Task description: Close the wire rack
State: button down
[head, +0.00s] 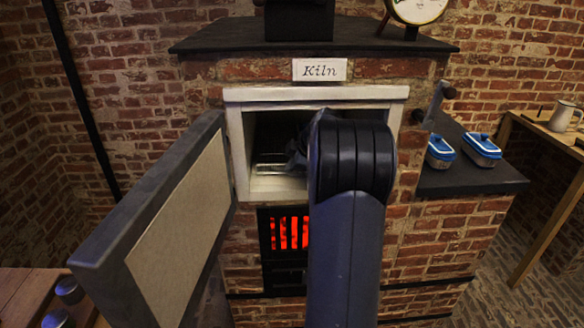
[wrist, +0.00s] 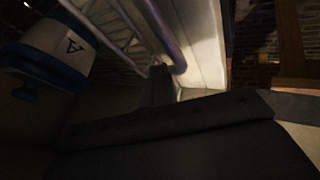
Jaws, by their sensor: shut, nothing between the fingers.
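The wire rack (head: 270,157) shows as pale metal inside the kiln's open white-framed chamber in the head view; my arm covers the right side of the opening. In the wrist view the rack's wires (wrist: 118,28) run along the upper middle, with a rounded bar end near the centre. My gripper (wrist: 161,82) is a dark shape just below that bar end, shut with nothing in it. Whether it touches the rack I cannot tell. My gripper's fingers are hidden behind my arm in the head view.
The kiln door (head: 165,225) stands wide open at the left. A white jar with blue bands and a letter A (wrist: 62,42) is at the wrist view's upper left. Two blue-lidded containers (head: 481,148) sit on the right ledge. Red glow shows in the grate (head: 290,233) below the chamber.

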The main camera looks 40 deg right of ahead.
jog(key=shift+w+d+r, duration=0.1)
jog(key=shift+w+r, duration=0.05)
jog(key=shift+r, duration=0.05)
jog(key=shift+r, duration=0.2)
jog(key=v, duration=0.7)
jog(key=shift+s+f, duration=0.2)
jog(key=shift+s, duration=0.1)
jog(key=shift+w+f, duration=0.1)
jog(key=shift+x, duration=3.15)
